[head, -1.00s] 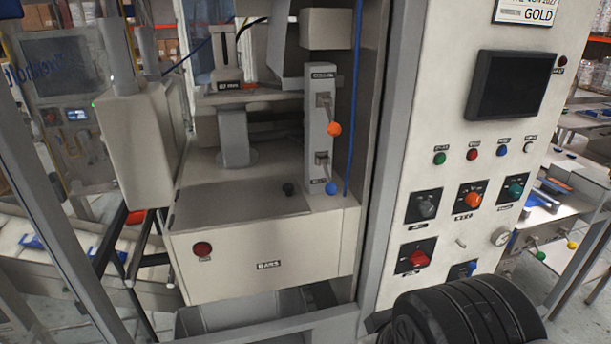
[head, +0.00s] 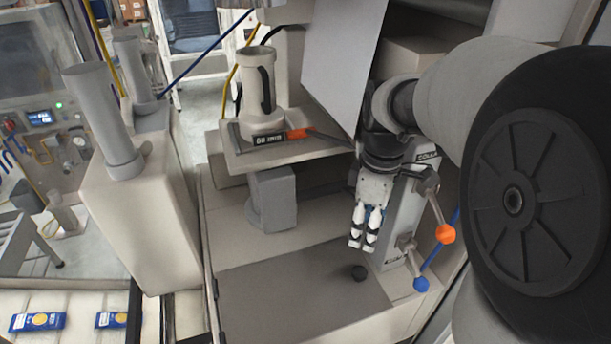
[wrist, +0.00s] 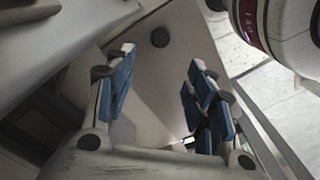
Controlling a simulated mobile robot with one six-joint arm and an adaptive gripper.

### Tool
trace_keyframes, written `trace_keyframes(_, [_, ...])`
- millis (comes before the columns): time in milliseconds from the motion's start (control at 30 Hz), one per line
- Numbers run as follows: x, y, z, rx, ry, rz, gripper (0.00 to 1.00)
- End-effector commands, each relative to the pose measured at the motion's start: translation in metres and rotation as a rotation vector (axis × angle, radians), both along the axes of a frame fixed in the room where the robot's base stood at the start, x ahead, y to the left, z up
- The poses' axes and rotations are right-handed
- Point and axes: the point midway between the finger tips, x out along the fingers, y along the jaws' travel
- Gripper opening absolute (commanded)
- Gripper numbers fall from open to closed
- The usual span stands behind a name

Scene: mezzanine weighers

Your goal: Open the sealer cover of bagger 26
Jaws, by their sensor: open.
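The sealer cover is probably the flat dark grey plate (head: 290,295) on top of the machine's box; it lies flat and looks closed. A small round black knob (head: 359,272) stands near its right edge. My gripper (head: 362,246) hangs just above and behind the knob, fingers pointing down, open and empty. In the wrist view the open gripper (wrist: 162,58) has its blue-padded fingers either side of the picture's middle, with the knob (wrist: 160,37) beyond the tips, apart from them.
Right of the plate, a grey post carries an orange-ball lever (head: 445,234) and a blue-ball lever (head: 421,284), close to my gripper. Behind is a shelf with a pale cylinder (head: 258,95). A beige housing (head: 150,210) stands left. My arm fills the right side.

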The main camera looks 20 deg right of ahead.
Motion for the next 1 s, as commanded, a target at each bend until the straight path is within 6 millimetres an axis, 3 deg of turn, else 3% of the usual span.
trace_keyframes(100, [-0.001,0.001,-0.029,0.001,0.006,0.0,0.49])
trace_keyframes(500, [-0.001,0.001,-0.113,0.0,0.003,-0.002,0.49])
trace_keyframes(700, [0.0,0.0,-0.137,-0.001,-0.001,-0.002,0.49])
trace_keyframes(1000, [0.0,0.0,-0.143,-0.002,-0.002,-0.002,0.49])
